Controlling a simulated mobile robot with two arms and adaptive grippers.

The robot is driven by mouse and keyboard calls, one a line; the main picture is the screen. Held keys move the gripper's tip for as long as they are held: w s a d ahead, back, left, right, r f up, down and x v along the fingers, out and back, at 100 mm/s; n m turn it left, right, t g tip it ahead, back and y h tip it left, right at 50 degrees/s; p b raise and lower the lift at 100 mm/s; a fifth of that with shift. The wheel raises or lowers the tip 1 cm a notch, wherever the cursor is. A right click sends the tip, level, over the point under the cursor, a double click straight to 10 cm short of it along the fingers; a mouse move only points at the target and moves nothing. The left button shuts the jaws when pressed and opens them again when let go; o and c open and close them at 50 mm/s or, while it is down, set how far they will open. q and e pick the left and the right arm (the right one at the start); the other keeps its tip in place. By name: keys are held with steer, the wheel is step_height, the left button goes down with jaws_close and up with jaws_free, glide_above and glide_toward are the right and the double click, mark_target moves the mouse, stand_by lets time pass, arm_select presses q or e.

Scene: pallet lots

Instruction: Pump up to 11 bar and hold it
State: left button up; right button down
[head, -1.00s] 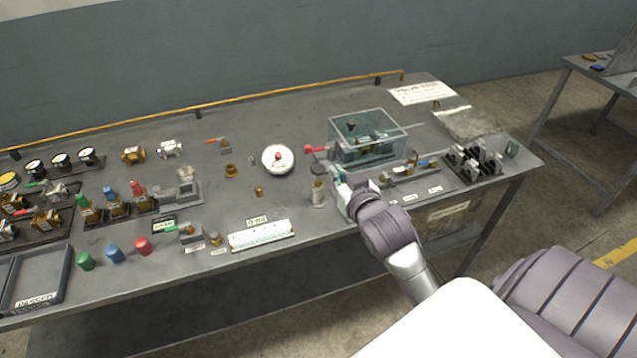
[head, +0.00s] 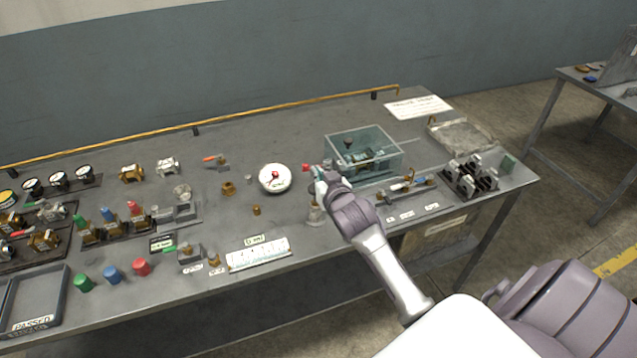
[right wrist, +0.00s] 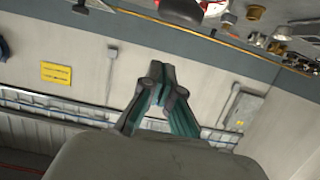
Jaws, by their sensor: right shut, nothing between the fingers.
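My right gripper (head: 318,174) is shut and empty beside the red-ended lever (head: 308,167) at the left of the clear box. I cannot tell whether it touches the lever. Its closed fingertips (right wrist: 157,75) show in the right wrist view. The clear box (head: 362,148) covers some fittings on the bench. A round white gauge (head: 274,179) with a red centre lies left of the gripper; its reading is too small to tell. My forearm hides part of the bench there. My left gripper is not in view.
A labelled white strip (head: 258,255) lies near the bench's front edge. Valves, coloured caps and a grey tray (head: 38,300) fill the left. A black rack (head: 470,178) stands at the right. A brass pipe (head: 230,121) runs along the back.

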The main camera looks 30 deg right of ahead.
steer(key=shift+s+a+f, duration=0.1)
steer(key=shift+s+f, duration=0.1)
steer(key=shift+f, duration=0.8)
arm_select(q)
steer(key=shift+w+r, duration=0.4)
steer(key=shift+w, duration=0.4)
arm_select(e)
steer(key=shift+f, duration=0.95)
